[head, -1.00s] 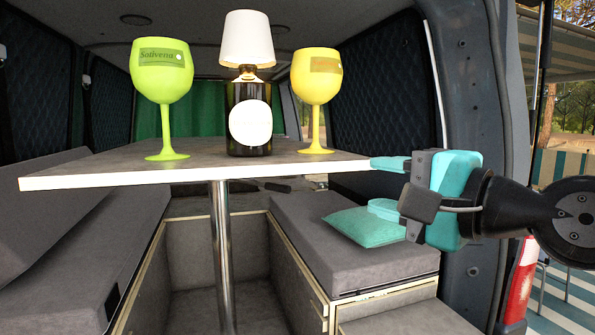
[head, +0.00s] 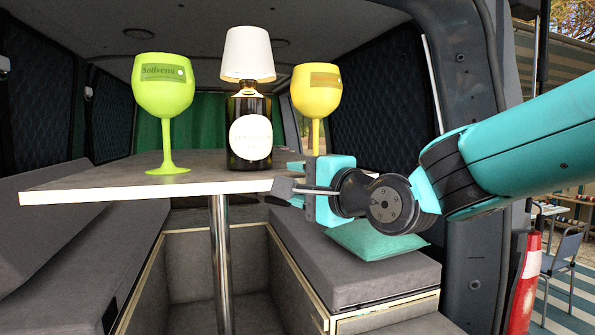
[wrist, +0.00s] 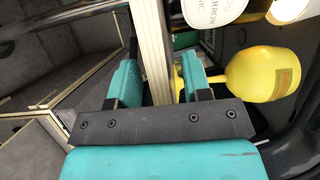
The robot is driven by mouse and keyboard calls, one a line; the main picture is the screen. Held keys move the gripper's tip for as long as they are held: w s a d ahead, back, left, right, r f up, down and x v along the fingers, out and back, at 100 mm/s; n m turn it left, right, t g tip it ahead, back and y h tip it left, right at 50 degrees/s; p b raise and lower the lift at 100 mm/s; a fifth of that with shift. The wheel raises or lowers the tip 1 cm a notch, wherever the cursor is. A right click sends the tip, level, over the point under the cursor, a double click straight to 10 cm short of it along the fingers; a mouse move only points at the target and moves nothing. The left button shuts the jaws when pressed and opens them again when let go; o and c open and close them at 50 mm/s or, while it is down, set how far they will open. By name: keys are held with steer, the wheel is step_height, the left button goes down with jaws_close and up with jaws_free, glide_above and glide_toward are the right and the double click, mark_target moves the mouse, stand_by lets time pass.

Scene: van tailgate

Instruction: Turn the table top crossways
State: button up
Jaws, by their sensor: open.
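The table top (head: 120,191) is a grey board with a pale edge on a steel leg (head: 220,262). Its long front edge faces me in the head view, with its right end hidden behind my arm. My gripper (head: 290,190) is at the right part of that front edge. In the wrist view the pale edge of the table top (wrist: 153,50) runs between the two teal fingers of my gripper (wrist: 157,85). The fingers are open, one on each face of the board. I see a gap beside the board; I cannot tell whether either finger touches it.
On the table top stand a green goblet (head: 163,90), a lamp with a dark bottle body (head: 249,115) and a yellow goblet (head: 316,90), all upright. Benches (head: 70,230) flank the leg. A teal cushion (head: 375,243) lies on the right bench. The van's door pillar (head: 480,90) stands right.

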steer(key=shift+w+a, duration=0.25)
steer(key=shift+w, duration=0.1)
steer(key=shift+c, duration=0.4)
jaws_close()
